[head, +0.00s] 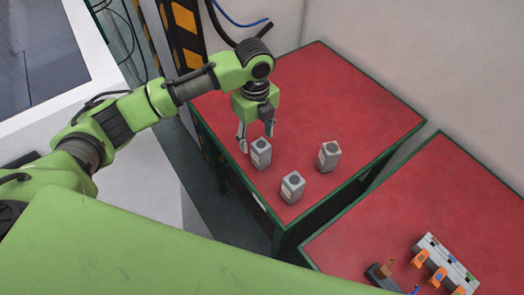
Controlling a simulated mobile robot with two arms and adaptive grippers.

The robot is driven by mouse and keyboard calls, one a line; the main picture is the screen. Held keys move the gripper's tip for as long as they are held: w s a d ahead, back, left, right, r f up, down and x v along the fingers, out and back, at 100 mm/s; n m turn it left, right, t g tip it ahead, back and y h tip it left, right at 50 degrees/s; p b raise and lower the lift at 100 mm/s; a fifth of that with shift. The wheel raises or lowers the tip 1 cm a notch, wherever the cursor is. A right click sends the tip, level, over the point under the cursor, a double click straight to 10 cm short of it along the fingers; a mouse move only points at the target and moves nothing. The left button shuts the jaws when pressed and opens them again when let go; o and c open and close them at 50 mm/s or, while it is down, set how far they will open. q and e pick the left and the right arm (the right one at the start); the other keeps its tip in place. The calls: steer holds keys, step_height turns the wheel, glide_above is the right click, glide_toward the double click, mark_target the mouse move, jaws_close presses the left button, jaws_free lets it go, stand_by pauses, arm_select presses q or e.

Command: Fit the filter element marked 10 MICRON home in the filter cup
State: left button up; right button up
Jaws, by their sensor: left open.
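Each seems to carry a pale label, too small to read, so I cannot tell which is 10 MICRON. My left gripper (256,138) points down, open, with its fingers close to the top of the left block. I cannot tell whether they touch it. I cannot make out the filter cup for certain. My right gripper is out of view.
A second red table (450,190) at the lower right holds a grey fixture with orange clips (445,264) and a small dark item (383,276). A wall stands behind both tables. The back right of the first table is clear.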

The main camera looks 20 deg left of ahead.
mark_target(260, 144)
arm_select(q)
steer(key=f, duration=0.3)
steer(key=shift+w+d+f, duration=0.25)
steer(key=shift+s+d+f+p, duration=0.15)
steer(key=shift+f+p, duration=0.35)
steer(key=shift+p, duration=0.05)
steer(key=f, duration=0.1)
steer(key=f+p, duration=0.1)
steer(key=f, duration=0.1)
steer(key=shift+d+f, duration=0.2)
steer(key=shift+f, duration=0.45)
steer(key=c, duration=1.2)
